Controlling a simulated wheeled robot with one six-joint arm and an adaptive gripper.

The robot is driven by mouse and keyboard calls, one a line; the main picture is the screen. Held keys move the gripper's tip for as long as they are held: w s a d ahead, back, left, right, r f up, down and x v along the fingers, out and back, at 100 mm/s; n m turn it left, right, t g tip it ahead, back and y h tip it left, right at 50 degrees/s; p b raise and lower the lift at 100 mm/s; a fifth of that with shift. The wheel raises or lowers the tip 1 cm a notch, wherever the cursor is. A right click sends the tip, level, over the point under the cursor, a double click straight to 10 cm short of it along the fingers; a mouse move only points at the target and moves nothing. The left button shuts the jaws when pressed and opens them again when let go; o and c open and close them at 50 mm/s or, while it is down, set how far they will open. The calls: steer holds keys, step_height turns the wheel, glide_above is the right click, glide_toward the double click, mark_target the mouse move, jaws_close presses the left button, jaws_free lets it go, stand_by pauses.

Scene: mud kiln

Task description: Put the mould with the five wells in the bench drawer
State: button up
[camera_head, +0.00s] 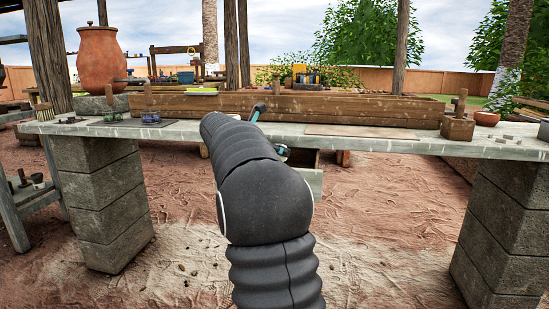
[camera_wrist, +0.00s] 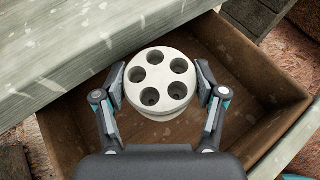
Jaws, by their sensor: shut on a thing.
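The mould (camera_wrist: 160,77) is a round, pale disc with several round wells in its top. In the wrist view my gripper (camera_wrist: 160,73) is shut on it, one finger on each side. The mould is level, wells up, over the inside of the open bench drawer (camera_wrist: 240,55). I cannot tell whether it touches the drawer floor. In the head view my arm hides the mould and most of the gripper. Part of the pale drawer front (camera_head: 312,182) shows below the bench, right of my arm.
Block pillars (camera_head: 108,200) stand at both ends. The drawer floor around the mould looks bare.

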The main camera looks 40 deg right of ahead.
steer(key=shift+f, duration=0.65)
